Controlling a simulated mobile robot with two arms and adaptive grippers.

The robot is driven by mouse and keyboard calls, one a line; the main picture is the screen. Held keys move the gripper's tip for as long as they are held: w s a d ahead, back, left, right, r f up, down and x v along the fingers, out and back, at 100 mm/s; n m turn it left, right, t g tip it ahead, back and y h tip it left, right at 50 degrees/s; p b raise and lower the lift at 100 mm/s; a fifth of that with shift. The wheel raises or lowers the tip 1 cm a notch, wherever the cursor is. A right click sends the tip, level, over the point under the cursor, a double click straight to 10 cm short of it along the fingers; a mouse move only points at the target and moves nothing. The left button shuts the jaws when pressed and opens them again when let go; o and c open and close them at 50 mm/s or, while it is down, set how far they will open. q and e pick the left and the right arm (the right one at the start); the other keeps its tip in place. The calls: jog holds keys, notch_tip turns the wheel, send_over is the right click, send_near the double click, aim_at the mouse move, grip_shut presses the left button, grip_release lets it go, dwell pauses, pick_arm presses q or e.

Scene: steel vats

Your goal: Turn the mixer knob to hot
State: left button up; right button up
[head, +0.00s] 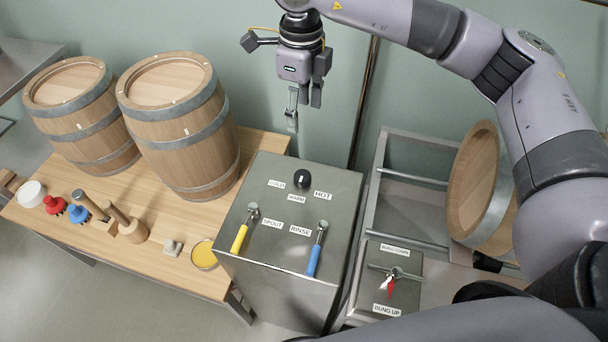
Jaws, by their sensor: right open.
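The mixer knob (302,179) is a round black knob near the back of the steel box's top (262,178). Labels COLD (277,184), WARM (296,198) and HOT (323,196) sit around its front side. A small light mark shows on the knob, but its exact pointing is too small to tell. My right gripper (304,108) hangs above and behind the knob, fingers down, open and empty, apart from the knob. My left gripper is not in view.
A yellow lever (240,237) and a blue lever (314,260) stand at the box's front, labelled SPOUT and RINSE. Two barrels (181,135) stand on the wooden table at left. A steel frame with another barrel (475,185) is at right. A pipe (364,100) rises behind.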

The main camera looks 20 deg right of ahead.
aim_at(303, 175)
notch_tip(303, 175, down, 20)
jog(key=shift+r+p, duration=0.15)
jog(key=shift+p, duration=0.85)
jog(key=shift+w+d+f, duration=0.1)
jog(key=shift+f, duration=0.55)
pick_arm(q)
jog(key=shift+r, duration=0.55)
pick_arm(e)
jog(key=shift+c, duration=0.5)
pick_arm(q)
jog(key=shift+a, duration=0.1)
pick_arm(e)
jog(key=c, duration=1.1)
